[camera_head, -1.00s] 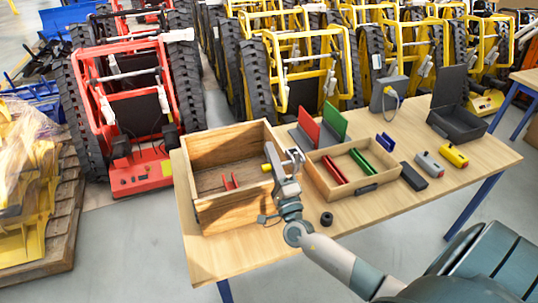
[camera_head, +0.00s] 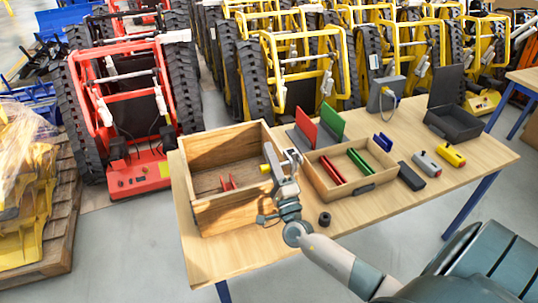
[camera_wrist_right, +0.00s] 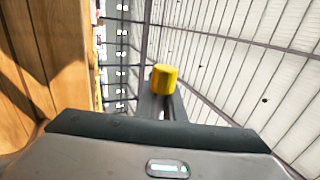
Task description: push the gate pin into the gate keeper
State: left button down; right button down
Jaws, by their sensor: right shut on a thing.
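A short yellow cylinder (camera_head: 265,168), which looks like the gate pin, sticks out to the left of my right gripper (camera_head: 290,158) near the right wall of the open wooden crate (camera_head: 225,214). The right gripper is shut on it. In the right wrist view the yellow pin (camera_wrist_right: 165,78) shows at the end of the dark jaws (camera_wrist_right: 165,104). I cannot make out the gate keeper; the gripper may hide it. Whether the pin touches the crate I cannot tell. My left gripper is not in view.
A shallow wooden tray (camera_head: 320,190) with red and green bars lies right of the gripper. Red and green plates (camera_head: 318,122) stand behind it. A small black ring (camera_head: 325,219) lies in front. A black box (camera_head: 455,120) stands at the right.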

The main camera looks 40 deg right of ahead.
jog(key=shift+s+d+b, duration=0.2)
jog(key=shift+d, duration=0.7)
jog(key=shift+s+d+b, duration=0.15)
jog(key=shift+s+d, duration=0.05)
jog(key=shift+d, duration=0.65)
dwell(1.6)
